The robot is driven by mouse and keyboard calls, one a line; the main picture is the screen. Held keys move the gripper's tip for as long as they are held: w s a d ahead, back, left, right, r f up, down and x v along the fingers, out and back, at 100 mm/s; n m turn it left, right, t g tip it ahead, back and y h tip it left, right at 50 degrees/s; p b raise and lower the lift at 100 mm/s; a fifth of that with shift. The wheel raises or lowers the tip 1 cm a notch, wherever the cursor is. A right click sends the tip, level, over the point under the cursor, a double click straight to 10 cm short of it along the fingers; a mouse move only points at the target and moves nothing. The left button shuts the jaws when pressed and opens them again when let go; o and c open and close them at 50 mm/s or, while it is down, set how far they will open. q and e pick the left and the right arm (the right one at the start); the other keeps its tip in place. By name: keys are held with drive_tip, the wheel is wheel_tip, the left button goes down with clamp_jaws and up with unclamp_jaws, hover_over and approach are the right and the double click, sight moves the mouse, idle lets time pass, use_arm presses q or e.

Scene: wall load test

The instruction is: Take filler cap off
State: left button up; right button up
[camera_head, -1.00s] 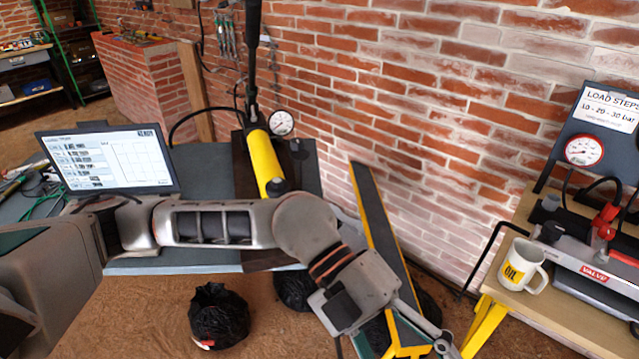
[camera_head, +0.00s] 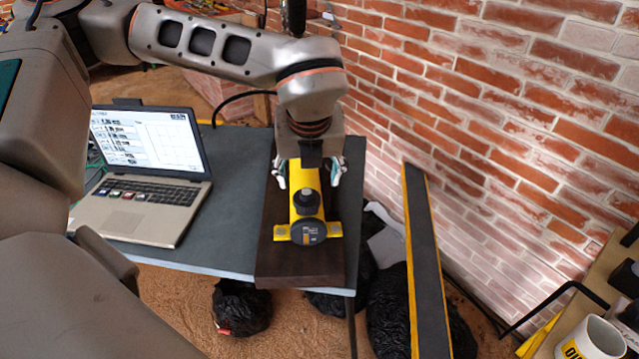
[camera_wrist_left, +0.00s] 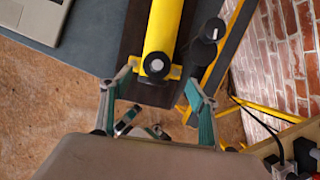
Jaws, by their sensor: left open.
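The yellow pump (camera_head: 305,180) lies on a dark wooden board at the table's edge. A black round knob, which looks like the filler cap (camera_head: 306,200), stands on it near its front end. A dark round end piece (camera_head: 308,233) sits at the front with a yellow crosspiece. My left gripper (camera_head: 308,174) is open, its fingers on either side of the yellow body behind the knob. In the left wrist view the open left gripper (camera_wrist_left: 162,76) has its fingers spread below the yellow pump (camera_wrist_left: 162,30). I cannot tell if they touch it. My right gripper is not in view.
An open laptop (camera_head: 150,170) stands on the table (camera_head: 225,190) to the left. A brick wall (camera_head: 500,110) is on the right. A long black and yellow beam (camera_head: 423,260) leans there. Black bags (camera_head: 240,308) lie on the floor. A mug (camera_head: 590,340) is at bottom right.

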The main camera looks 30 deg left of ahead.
sight(307, 195)
use_arm(q)
drive_tip(key=shift+s+x, duration=0.25)
drive_tip(key=shift+x, duration=0.85)
drive_tip(key=shift+a+f, duration=0.2)
drive_tip(key=shift+f, duration=0.15)
drive_tip(key=x, duration=0.3)
drive_tip(key=shift+f, duration=0.3)
drive_tip(key=shift+w+a+f, duration=0.15)
drive_tip(key=shift+w+f, duration=0.1)
drive_tip(key=shift+f, duration=0.25)
drive_tip(key=c, duration=1)
drive_tip(key=shift+c, duration=0.5)
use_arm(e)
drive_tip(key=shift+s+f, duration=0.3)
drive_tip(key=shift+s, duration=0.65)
